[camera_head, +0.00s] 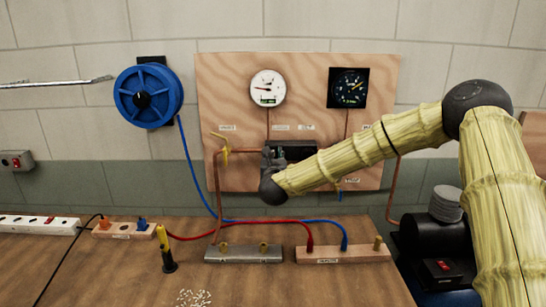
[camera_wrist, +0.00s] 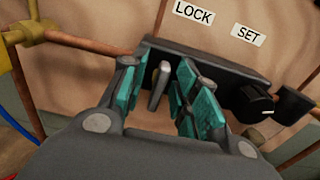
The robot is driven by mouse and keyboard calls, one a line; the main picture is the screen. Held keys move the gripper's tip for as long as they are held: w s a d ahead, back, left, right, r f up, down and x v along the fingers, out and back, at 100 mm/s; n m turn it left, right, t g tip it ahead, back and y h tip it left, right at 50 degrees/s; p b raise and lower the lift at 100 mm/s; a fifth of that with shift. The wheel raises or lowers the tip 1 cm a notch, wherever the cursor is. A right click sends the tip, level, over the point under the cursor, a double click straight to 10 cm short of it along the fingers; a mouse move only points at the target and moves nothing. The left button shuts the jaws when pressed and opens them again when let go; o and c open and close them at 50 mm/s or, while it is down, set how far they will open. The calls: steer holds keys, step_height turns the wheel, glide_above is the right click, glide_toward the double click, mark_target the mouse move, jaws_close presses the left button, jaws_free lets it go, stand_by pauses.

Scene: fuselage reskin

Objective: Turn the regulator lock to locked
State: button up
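The regulator is a dark box on the plywood panel, seen in the head view (camera_head: 295,147) and the wrist view (camera_wrist: 215,78). A small grey lever (camera_wrist: 159,86) stands on its left part below a LOCK label (camera_wrist: 194,12). A round black knob (camera_wrist: 255,105) sits at its right below a SET label (camera_wrist: 248,34). My gripper (camera_wrist: 161,92) is open, with one teal-padded finger on each side of the lever. I cannot tell whether either pad touches it. In the head view my arm hides part of the regulator and the lever.
A white gauge (camera_head: 268,87) and a black gauge (camera_head: 347,88) are above the regulator. A yellow valve handle (camera_head: 225,148) on a copper pipe is at its left. Below, a grey manifold block (camera_head: 243,254) and hoses lie on the wooden bench (camera_head: 330,290).

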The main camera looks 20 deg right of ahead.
jaws_close()
steer(key=shift+f+b, duration=0.1)
steer(key=shift+b, duration=0.3)
steer(key=n+b, duration=0.2)
steer(key=b, duration=0.1)
steer(key=shift+a+f+n, duration=0.1)
steer(key=shift+f+n, duration=0.1)
steer(key=shift+n, duration=0.2)
steer(key=n+b, duration=0.3)
steer(key=shift+a+n, duration=0.1)
steer(key=shift+n, duration=0.3)
steer(key=n+b, duration=0.3)
steer(key=n, duration=0.2)
steer(key=shift+r, duration=0.1)
steer(key=n+b, duration=0.1)
steer(key=n, duration=0.5)
steer(key=shift+a, duration=0.1)
steer(key=shift+n, duration=0.3)
